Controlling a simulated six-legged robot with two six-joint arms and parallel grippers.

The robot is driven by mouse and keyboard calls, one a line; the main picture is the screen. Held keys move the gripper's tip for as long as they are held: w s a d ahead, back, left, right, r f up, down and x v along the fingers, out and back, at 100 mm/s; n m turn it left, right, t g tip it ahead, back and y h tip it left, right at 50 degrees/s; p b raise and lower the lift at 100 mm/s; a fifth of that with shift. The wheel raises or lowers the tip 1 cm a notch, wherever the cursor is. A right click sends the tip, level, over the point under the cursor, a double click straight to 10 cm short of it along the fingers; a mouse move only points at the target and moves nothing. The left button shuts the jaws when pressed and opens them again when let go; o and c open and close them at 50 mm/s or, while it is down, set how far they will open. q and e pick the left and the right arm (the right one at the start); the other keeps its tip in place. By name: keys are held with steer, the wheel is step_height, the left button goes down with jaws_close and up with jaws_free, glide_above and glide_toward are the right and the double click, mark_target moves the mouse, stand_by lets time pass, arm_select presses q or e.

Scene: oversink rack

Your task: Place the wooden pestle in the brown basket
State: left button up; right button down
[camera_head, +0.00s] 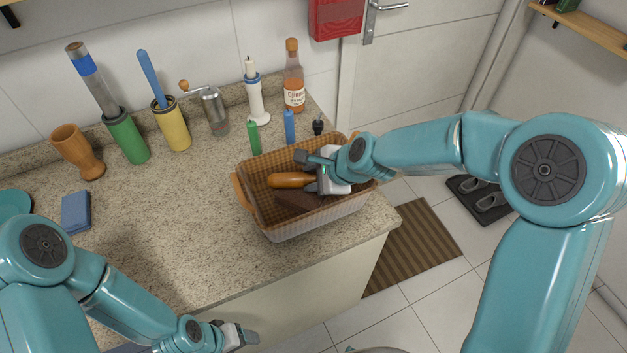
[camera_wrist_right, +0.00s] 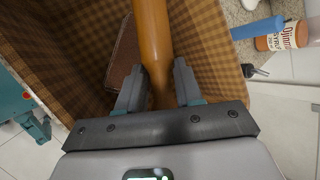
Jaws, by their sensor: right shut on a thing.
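The wooden pestle (camera_head: 290,180) is an orange-brown rod, held roughly level over the opening of the brown basket (camera_head: 300,226). My right gripper (camera_head: 316,175) is shut on one end of it. In the right wrist view the pestle (camera_wrist_right: 153,45) runs up between the two fingers of the gripper (camera_wrist_right: 160,88), with the checked basket lining (camera_wrist_right: 75,35) behind it. A dark brown flat item (camera_wrist_right: 125,55) lies inside the basket. I cannot tell whether the pestle touches the basket. My left gripper (camera_head: 240,338) is at the lower edge, away from the basket; its fingers are too small to read.
The basket stands near the counter's right front corner. A green bottle (camera_head: 254,138), a blue bottle (camera_head: 289,127) and a sauce bottle (camera_head: 293,78) stand behind it. A wooden mortar-like cup (camera_head: 78,152) and a blue cloth (camera_head: 76,212) are at left. The counter's middle (camera_head: 180,215) is clear.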

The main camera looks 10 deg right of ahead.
steer(key=shift+d+r, duration=0.1)
steer(key=shift+r, duration=0.05)
steer(key=shift+s, duration=0.1)
steer(key=shift+f+b, duration=0.55)
steer(key=shift+f, duration=0.15)
steer(key=shift+r, duration=0.1)
steer(key=c, duration=0.7)
jaws_free()
steer(key=shift+c, duration=0.2)
